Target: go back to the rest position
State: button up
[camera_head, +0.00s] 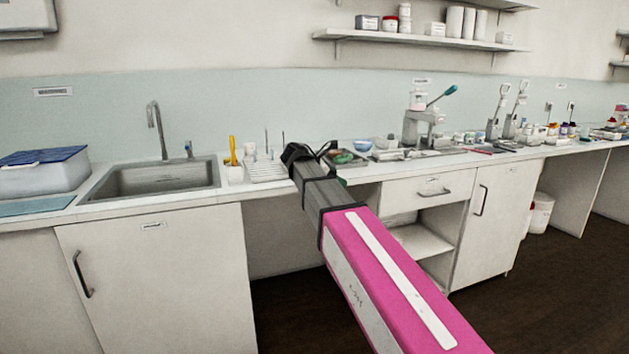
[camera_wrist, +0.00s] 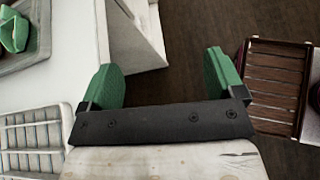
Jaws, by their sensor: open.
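My gripper (camera_wrist: 164,80) shows in the wrist view with its two green finger pads wide apart and nothing between them. Between the pads I see the counter's front edge and dark floor. In the head view my gripper (camera_head: 318,155) is at the end of my pink arm, near the counter's front edge between the white drainer and the green items. Its fingers are mostly hidden there by my arm.
The counter (camera_head: 120,188) carries a sink (camera_head: 165,178), a white ribbed drainer (camera_head: 266,170) and a lever press (camera_head: 424,122). A tray with green items (camera_wrist: 22,50) lies close to my gripper. A brown slatted thing (camera_wrist: 276,85) appears over the dark floor.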

jog(key=s+d+f+m+g+y, duration=0.1)
jog(key=s+d+f+m+y, duration=0.25)
jog(key=f, duration=0.85)
jog(key=s+d+f+m+g+y, duration=0.15)
jog(key=s+d+f+m, duration=0.35)
jog(key=f, duration=0.6)
jog(key=s+d+f+m+g+y, duration=0.1)
jog(key=s+d+f+m+y, duration=0.2)
jog(key=s+f+m, duration=0.8)
notch_tip(320, 180, down, 3)
jog(key=s+y, duration=0.2)
jog(key=shift+d+f+m+y, duration=0.15)
jog(key=shift+m+y, duration=0.2)
jog(key=shift+y, duration=0.05)
jog(key=shift+s+g, duration=0.1)
jog(key=shift+g, duration=0.15)
